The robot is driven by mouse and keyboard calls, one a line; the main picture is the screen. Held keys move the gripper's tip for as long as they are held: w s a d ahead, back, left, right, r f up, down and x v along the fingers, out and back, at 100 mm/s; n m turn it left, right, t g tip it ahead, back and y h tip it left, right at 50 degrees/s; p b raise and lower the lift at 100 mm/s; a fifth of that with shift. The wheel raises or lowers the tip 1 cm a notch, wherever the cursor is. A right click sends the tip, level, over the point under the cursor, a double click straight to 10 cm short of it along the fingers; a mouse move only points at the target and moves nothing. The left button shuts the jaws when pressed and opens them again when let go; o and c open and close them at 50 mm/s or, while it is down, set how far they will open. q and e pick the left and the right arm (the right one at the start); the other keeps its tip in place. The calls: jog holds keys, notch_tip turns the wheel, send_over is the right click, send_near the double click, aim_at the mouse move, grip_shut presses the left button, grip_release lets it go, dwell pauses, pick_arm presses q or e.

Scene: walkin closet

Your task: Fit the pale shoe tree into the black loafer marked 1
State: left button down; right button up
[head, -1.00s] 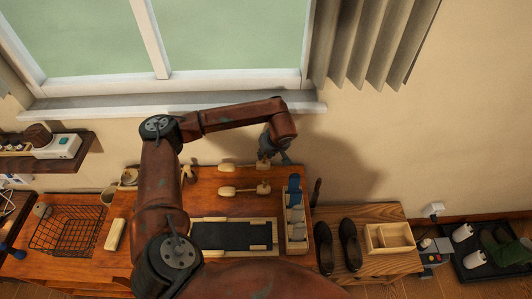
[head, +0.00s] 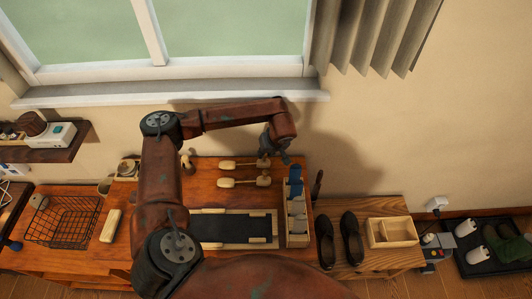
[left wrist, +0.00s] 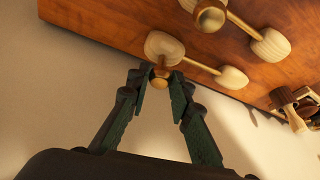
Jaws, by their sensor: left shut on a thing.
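Two shoe trees with pale wooden ends lie side by side on the wooden table. The far one (head: 228,165) is nearest the wall, and the near one (head: 228,183) lies in front of it. My left gripper (head: 270,159) reaches the far tree's right end. In the left wrist view, its fingers (left wrist: 160,77) are shut on the round knob at the end of that tree (left wrist: 231,78); the tree lies close to the table top. Two black loafers (head: 325,240) (head: 351,238) stand on a bench at the right. I cannot read any marking on them. My right gripper is out of view.
A divided box (head: 297,239) stands between the trees and the loafers. A dark mat (head: 232,229) lies on the table in front. A wooden box (head: 392,233) sits right of the loafers. A wire basket (head: 64,220) is at far left.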

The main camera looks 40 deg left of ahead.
pick_arm(q)
jog(key=c, duration=1.7)
grip_release()
jog(key=shift+o, duration=0.2)
jog(key=v, duration=1.2)
